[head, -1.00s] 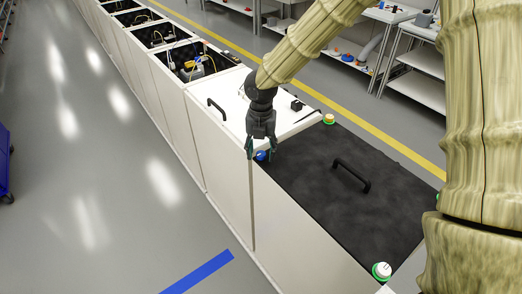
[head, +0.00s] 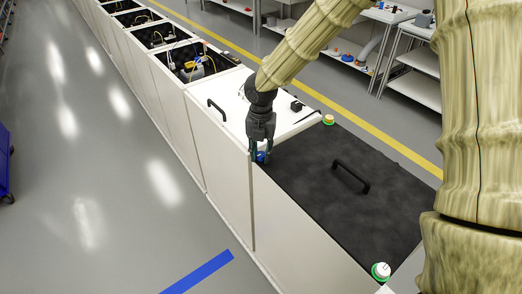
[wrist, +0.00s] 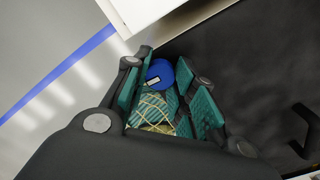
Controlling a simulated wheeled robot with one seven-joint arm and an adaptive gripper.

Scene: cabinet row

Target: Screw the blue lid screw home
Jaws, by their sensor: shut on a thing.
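The blue lid screw (head: 261,157) is at the near left corner of the black lid (head: 330,205). My gripper (head: 262,152) points down over this corner, with its fingers around the blue screw. In the wrist view the blue screw (wrist: 160,73) shows between the teal finger pads (wrist: 165,95), near their tips. The fingers are shut on it. Its lower part and its seat are hidden, so I cannot tell how deep it sits.
A yellow screw (head: 329,119) and a white screw (head: 381,270), each with a green ring, sit at other lid corners. A black handle (head: 351,177) stands up from the lid. A white cabinet top (head: 235,100) adjoins behind. Open floor lies left.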

